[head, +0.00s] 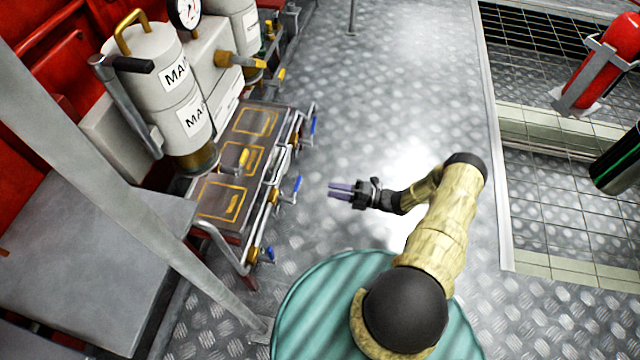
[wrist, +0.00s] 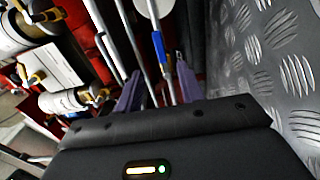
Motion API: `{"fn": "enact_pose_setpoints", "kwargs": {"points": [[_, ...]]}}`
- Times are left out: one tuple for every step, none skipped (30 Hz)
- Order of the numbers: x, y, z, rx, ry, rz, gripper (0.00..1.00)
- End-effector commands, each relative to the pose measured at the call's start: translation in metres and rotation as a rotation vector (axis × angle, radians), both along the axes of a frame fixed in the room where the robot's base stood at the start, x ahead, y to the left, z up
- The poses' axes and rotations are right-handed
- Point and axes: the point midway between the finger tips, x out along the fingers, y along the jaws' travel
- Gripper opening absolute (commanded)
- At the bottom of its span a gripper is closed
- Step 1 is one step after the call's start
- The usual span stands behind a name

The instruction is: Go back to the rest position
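My gripper (head: 332,190) is held out to the left over the metal floor in the head view. Its two purple fingers point left toward the valve panel (head: 240,170), with a clear gap between them and the nearest blue handle (head: 296,185). In the wrist view the fingers (wrist: 158,72) stand apart with nothing gripped between them. A blue handle (wrist: 158,48) and metal pipes show beyond the fingers. My arm is bent at the elbow, to the right of the gripper.
Two white cylinders with brass fittings, the nearer one (head: 165,85) labelled, stand behind the panel. A grey post (head: 110,175) crosses the left side. A red extinguisher (head: 606,62) is at the upper right. Treadplate floor (head: 400,90) is clear ahead of the arm.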

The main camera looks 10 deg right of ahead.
Motion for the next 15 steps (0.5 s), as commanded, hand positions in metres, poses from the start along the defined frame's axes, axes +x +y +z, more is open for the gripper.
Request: {"fn": "enact_pose_setpoints", "kwargs": {"points": [[-0.003,-0.008,0.002,-0.001,-0.002,-0.003,0.38],[-0.005,-0.012,0.002,-0.001,-0.002,-0.003,0.38],[-0.007,-0.016,0.001,-0.001,0.000,-0.003,0.38],[-0.009,-0.018,0.001,-0.001,0.000,-0.002,0.38],[-0.010,-0.020,0.001,0.000,-0.001,-0.001,0.38],[-0.011,-0.022,0.001,0.000,-0.001,0.000,0.38],[-0.011,-0.023,0.001,0.000,-0.001,0.000,0.38],[-0.012,-0.024,0.000,0.000,-0.001,0.000,0.38],[-0.012,-0.024,0.000,0.000,-0.001,0.000,0.38],[-0.012,-0.024,0.000,0.000,-0.001,0.000,0.38],[-0.012,-0.024,0.000,0.000,-0.001,0.000,0.38],[-0.012,-0.024,0.000,0.000,-0.001,0.000,0.38],[-0.012,-0.024,0.000,0.000,-0.001,0.000,0.38],[-0.012,-0.024,0.000,0.000,-0.001,0.000,0.38],[-0.012,-0.024,0.000,0.000,-0.001,0.000,0.38]]}}
